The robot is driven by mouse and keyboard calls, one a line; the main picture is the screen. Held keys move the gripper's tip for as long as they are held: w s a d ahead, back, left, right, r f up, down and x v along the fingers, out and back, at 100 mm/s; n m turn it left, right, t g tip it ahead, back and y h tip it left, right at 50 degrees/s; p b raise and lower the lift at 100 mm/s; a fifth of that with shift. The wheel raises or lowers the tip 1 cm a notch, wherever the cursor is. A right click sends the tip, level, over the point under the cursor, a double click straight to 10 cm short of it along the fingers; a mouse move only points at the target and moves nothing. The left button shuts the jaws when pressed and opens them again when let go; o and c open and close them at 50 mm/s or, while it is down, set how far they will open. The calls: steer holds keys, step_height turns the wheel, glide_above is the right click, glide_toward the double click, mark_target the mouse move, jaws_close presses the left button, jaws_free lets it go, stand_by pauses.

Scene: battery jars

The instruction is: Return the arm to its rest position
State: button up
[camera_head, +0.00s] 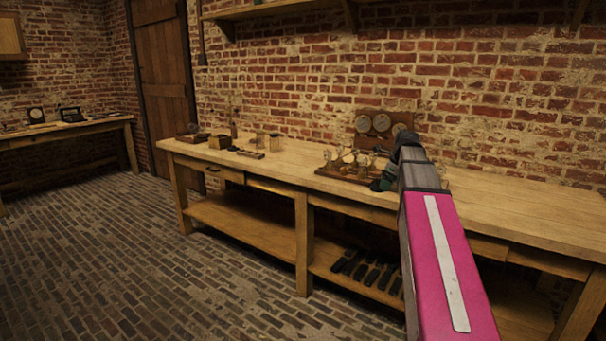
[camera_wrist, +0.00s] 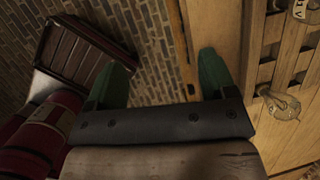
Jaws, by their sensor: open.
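My gripper (camera_head: 383,183) is at the end of my extended arm in the head view, beside the front edge of the workbench and close to a wooden board with brass and glass apparatus. In the wrist view, its two green fingers (camera_wrist: 165,68) are spread apart with nothing between them. The gap shows brick floor and the wooden bench edge. The exact gap between fingers and apparatus is hard to judge in the head view.
The workbench (camera_head: 520,213) runs along the brick wall. The apparatus board (camera_head: 340,175) stands on it near my gripper, with a dial panel (camera_head: 382,124) behind. A glass bulb (camera_wrist: 283,106) is right of the fingers. A slatted brown tray (camera_wrist: 85,55) is at left.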

steer(key=s+a+f+n+g, duration=0.1)
steer(key=s+a+f+n, duration=0.3)
steer(key=s+f+n, duration=0.3)
steer(key=s+a+f+n+g+h, duration=0.1)
steer(key=s+a+f+n, duration=0.3)
steer(key=s+f+n, duration=0.4)
steer(key=s+a+f+n+g, duration=0.1)
steer(key=s+a+f+n, duration=0.4)
steer(key=f, duration=1.3)
steer(key=s+n, duration=0.3)
steer(key=n, duration=0.2)
steer(key=shift+f+n+g+h, duration=0.3)
steer(key=shift+n, duration=0.1)
